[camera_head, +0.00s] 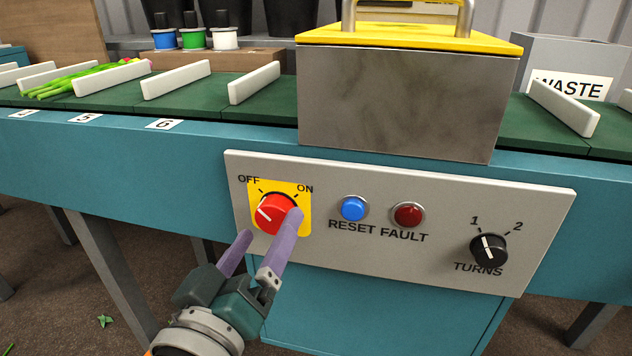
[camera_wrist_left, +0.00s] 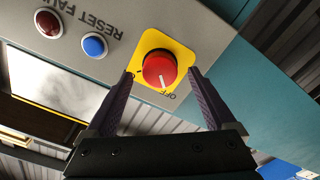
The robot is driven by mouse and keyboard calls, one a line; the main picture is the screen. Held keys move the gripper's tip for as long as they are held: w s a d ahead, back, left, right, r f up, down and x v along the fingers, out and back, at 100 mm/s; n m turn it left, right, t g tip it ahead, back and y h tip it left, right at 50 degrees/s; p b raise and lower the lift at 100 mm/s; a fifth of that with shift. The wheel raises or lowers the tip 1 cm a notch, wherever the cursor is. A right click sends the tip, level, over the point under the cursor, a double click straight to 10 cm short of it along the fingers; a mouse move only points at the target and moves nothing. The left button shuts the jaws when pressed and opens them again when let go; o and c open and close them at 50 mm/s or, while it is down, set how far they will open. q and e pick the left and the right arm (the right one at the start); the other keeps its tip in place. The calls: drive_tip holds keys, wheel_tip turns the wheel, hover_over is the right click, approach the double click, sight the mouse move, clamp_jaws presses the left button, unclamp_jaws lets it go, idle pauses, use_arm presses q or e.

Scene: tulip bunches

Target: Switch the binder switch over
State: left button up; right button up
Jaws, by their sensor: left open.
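The binder switch (camera_head: 277,208) is a red round knob on a yellow plate (camera_head: 303,222), marked OFF and ON, on the grey panel. Its white line points left, toward the OFF side. In the left wrist view the knob (camera_wrist_left: 157,66) shows its line toward the OFF label. My left gripper (camera_head: 272,223) is open, with one purple finger at each side of the knob. In the wrist view the fingers (camera_wrist_left: 160,72) stand apart with the knob between their tips. I cannot tell whether they touch it. My right gripper is not in view.
Beside the switch are a blue RESET button (camera_head: 352,208), a red FAULT lamp (camera_head: 408,215) and a black TURNS knob (camera_head: 488,250). A metal box (camera_head: 395,100) with a yellow top stands above the panel (camera_head: 400,268). Green tulip stems (camera_head: 85,80) lie on the belt at left.

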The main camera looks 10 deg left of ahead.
use_arm(q)
drive_tip(key=s+p, duration=0.1)
drive_tip(key=s, duration=0.6)
drive_tip(key=shift+s+p, duration=0.3)
drive_tip(key=shift+s, duration=0.1)
drive_tip(key=shift+a, duration=0.1)
drive_tip(key=s+d+r+m+g+h+p, duration=0.1)
drive_tip(key=s+r+m+g+p, duration=0.2)
drive_tip(key=r+p, duration=0.65)
drive_tip(key=d+r+m+g+h+p, duration=0.1)
drive_tip(key=r+m+g+h+p, duration=0.2)
drive_tip(key=r+p, duration=0.65)
drive_tip(key=s+a+r+m+g+y+p, duration=0.15)
drive_tip(key=s+a+r+g+p, duration=0.25)
drive_tip(key=s+r+p, duration=0.45)
drive_tip(key=s+a+r+m+g+y+p, duration=0.1)
drive_tip(key=s+a+r+g+y+p, duration=0.3)
drive_tip(key=r+p, duration=0.7)
wheel_tip(320, 180, up, 34)
drive_tip(key=h+p, duration=0.1)
drive_tip(key=p, duration=3.3)
drive_tip(key=shift+s+d, duration=0.25)
drive_tip(key=shift+d, duration=0.2)
